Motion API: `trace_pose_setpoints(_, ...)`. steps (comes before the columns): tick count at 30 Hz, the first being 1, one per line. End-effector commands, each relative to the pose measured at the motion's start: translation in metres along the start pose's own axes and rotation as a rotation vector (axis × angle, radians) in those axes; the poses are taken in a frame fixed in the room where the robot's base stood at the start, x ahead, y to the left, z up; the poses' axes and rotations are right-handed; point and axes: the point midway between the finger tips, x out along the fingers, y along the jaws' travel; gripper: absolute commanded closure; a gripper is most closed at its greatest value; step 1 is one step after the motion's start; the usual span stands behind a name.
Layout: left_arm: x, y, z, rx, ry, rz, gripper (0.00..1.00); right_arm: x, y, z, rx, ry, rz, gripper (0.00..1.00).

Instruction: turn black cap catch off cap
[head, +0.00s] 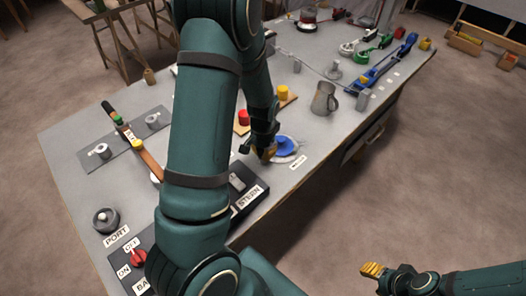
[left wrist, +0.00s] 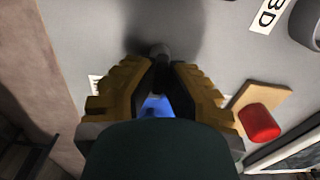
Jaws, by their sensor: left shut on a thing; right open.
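A blue cap (head: 285,146) sits on a white round base near the table's right edge in the head view. A patch of its blue (left wrist: 156,106) shows between my fingers in the left wrist view. My left gripper (head: 266,153) is at the cap's left side. In the left wrist view its fingers (left wrist: 160,66) close on a small dark piece (left wrist: 160,51), which appears to be the black cap catch. Its exact angle on the cap is hidden by the fingers. My right gripper (head: 374,270) is open and empty, away from the table over the floor.
A red cylinder (head: 244,117) and a yellow one (head: 283,92) stand on a wooden board beside the gripper. A grey jug (head: 324,99) stands behind the cap. A dark STERN panel (head: 240,190) lies in front. My left arm hides the table's middle.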

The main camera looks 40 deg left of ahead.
Motion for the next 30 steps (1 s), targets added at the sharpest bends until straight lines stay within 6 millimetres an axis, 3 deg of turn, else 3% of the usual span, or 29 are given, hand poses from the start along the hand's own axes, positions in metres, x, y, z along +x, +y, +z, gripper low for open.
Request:
trace_pose_setpoints(11, 0.0, 0.001, 0.001, -0.182, -0.004, 0.0, 1.0, -0.007, -0.003, -0.003, 0.002, 0.006, 0.001, 0.53)
trace_pose_setpoints(30, 0.0, 0.001, 0.002, -0.784, -0.005, -0.001, 1.0, -0.029, -0.011, -0.013, 0.008, 0.028, 0.003, 0.53)
